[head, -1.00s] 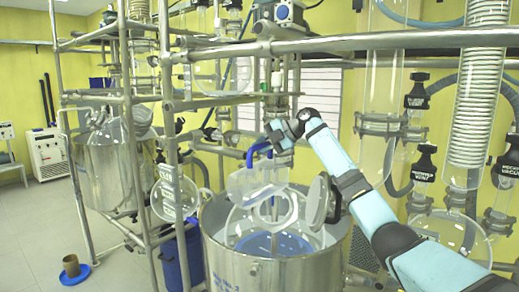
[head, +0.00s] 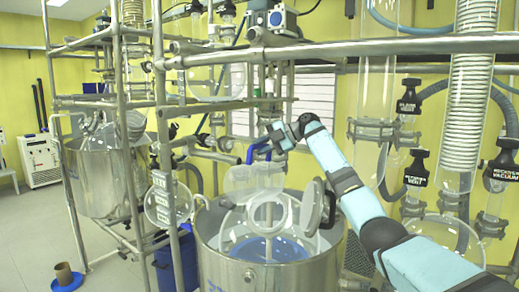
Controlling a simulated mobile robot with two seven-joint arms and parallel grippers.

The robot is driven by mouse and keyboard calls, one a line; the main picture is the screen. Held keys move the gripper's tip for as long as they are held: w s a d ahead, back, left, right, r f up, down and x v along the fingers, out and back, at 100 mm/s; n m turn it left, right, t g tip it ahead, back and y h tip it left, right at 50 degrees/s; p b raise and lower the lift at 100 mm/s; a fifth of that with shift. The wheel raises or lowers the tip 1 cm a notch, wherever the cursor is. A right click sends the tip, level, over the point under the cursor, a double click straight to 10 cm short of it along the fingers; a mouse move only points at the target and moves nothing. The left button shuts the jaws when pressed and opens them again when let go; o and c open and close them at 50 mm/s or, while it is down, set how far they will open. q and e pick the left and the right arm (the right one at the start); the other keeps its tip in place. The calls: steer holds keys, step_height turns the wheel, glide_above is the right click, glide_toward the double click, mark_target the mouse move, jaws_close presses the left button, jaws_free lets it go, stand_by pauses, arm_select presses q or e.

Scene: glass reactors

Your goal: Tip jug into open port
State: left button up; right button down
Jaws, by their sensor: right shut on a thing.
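The jug (head: 250,182) is a clear, see-through vessel with a blue handle (head: 257,151). My right gripper (head: 270,146) is shut on the handle and holds the jug above the steel reactor vessel (head: 268,275). The jug looks tilted, but its see-through walls make the exact angle hard to tell. Below it is the vessel's clear top, with blue showing inside (head: 268,250). A round hinged cover (head: 311,208) stands raised at the right of the top. The port opening is partly hidden behind the jug. I cannot tell whether the jug holds liquid. My left gripper is out of view.
Steel frame posts (head: 164,110) stand close on the left, and a horizontal rail (head: 350,48) crosses above my arm. Glass columns (head: 466,90) and hoses are at the right. A blue container (head: 172,262) stands left of the vessel. Open floor lies far left.

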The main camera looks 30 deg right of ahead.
steer(key=shift+w+d+r+m+y, duration=0.1)
steer(key=shift+w+d+m+y, duration=0.15)
steer(key=shift+d, duration=0.25)
steer(key=shift+w+d+r+m+y, duration=0.15)
steer(key=shift+w+d+y, duration=0.1)
steer(key=shift+d, duration=0.4)
steer(key=shift+f, duration=0.1)
stand_by(1.8)
